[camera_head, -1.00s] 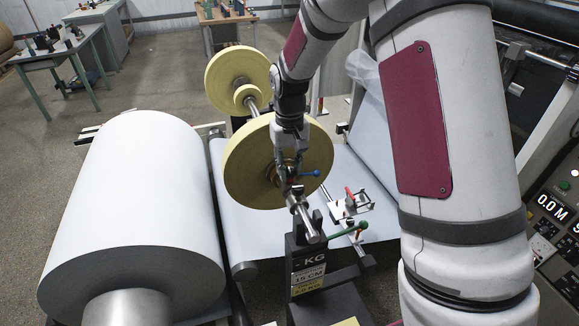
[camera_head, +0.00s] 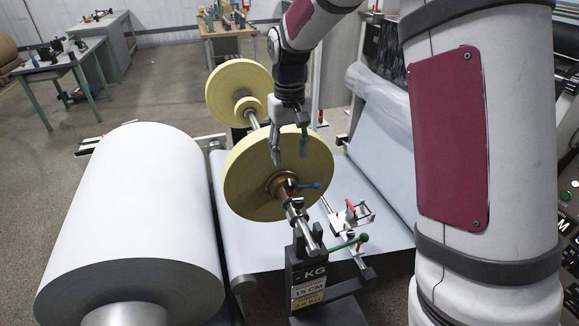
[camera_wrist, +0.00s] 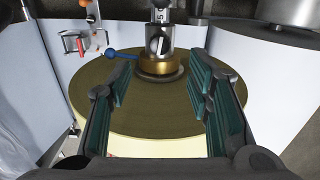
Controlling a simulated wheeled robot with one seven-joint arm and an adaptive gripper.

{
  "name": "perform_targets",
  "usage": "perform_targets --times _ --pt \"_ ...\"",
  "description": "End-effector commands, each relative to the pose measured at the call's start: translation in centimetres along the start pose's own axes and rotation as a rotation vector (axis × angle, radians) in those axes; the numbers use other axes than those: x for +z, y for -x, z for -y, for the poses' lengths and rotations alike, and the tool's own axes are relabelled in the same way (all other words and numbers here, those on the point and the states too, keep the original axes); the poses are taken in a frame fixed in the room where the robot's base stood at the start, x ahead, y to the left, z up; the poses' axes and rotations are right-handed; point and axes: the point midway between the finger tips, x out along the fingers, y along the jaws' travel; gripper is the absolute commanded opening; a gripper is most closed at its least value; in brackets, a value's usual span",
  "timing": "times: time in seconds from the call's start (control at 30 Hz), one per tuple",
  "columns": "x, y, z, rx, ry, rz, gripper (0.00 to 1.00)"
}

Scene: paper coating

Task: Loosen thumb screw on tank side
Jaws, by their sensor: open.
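My gripper (camera_head: 289,157) is open and empty. It hangs in front of the near yellow disc (camera_head: 245,185), above and apart from its hub. In the wrist view my gripper's fingers (camera_wrist: 162,90) stand apart over the disc face (camera_wrist: 140,122). A small lever with a blue ball end (camera_head: 310,185) sticks out to the right from the collar at the hub. The blue lever also shows in the wrist view (camera_wrist: 122,54), beside the brass collar (camera_wrist: 158,67) and a dark slotted knob (camera_wrist: 157,45). No tank is recognizable, and I cannot tell which part is the thumb screw.
A large white paper roll (camera_head: 130,215) stands at the left. The shaft end (camera_head: 308,240) rests on a dark stand (camera_head: 306,280) marked KG. A clamp with a red handle (camera_head: 351,210) and a green-ended lever (camera_head: 361,238) lie to the right. A second yellow disc (camera_head: 226,80) is behind.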

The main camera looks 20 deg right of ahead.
Motion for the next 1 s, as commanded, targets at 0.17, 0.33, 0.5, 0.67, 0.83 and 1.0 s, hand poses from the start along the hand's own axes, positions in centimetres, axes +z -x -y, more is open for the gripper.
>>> perform_targets --times 0.17,0.33,0.5,0.67,0.83,1.0 --pt "-0.1 2.1 0.0 0.0 0.0 -0.001 0.46" --pt "0.0 2.8 0.0 0.0 0.0 0.0 0.46" --pt "0.0 2.8 0.0 0.0 0.0 0.0 0.46" --pt "0.0 2.8 0.0 0.0 0.0 0.0 0.46" --pt "0.6 3.6 0.0 0.002 0.0 -0.013 0.46" --pt "3.7 7.2 0.1 0.01 0.0 -0.074 0.46"
